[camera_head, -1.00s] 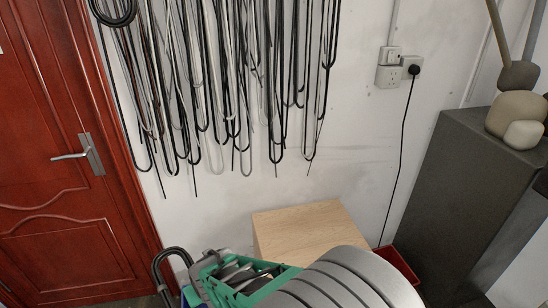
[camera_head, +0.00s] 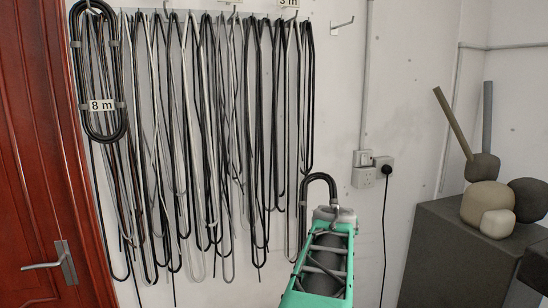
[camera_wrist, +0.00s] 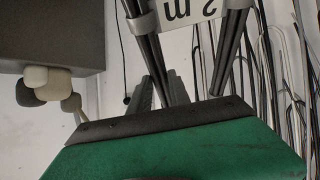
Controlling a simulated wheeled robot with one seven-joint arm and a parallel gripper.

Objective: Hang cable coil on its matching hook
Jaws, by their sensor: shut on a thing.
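The held cable coil (camera_head: 320,179) is dark and shows in the head view as a loop standing above my gripper (camera_head: 333,212). My gripper is shut on the coil, below its top bend. In the wrist view, the coil's dark strands (camera_wrist: 151,52) run up from the gripper (camera_wrist: 163,92), with a grey clip and an upside-down label (camera_wrist: 188,10), cut off and ending in "m". An empty hook (camera_head: 342,25) sticks out of the wall, above and apart from the held coil. Another hook with a "3 m" label (camera_head: 289,3) is at the top edge.
Many long black and grey cables (camera_head: 205,140) hang on the wall left of my gripper. An "8 m" coil (camera_head: 99,75) hangs at the far left by the red door (camera_head: 40,170). A socket (camera_head: 372,168) and grey cabinet (camera_head: 440,255) are to the right.

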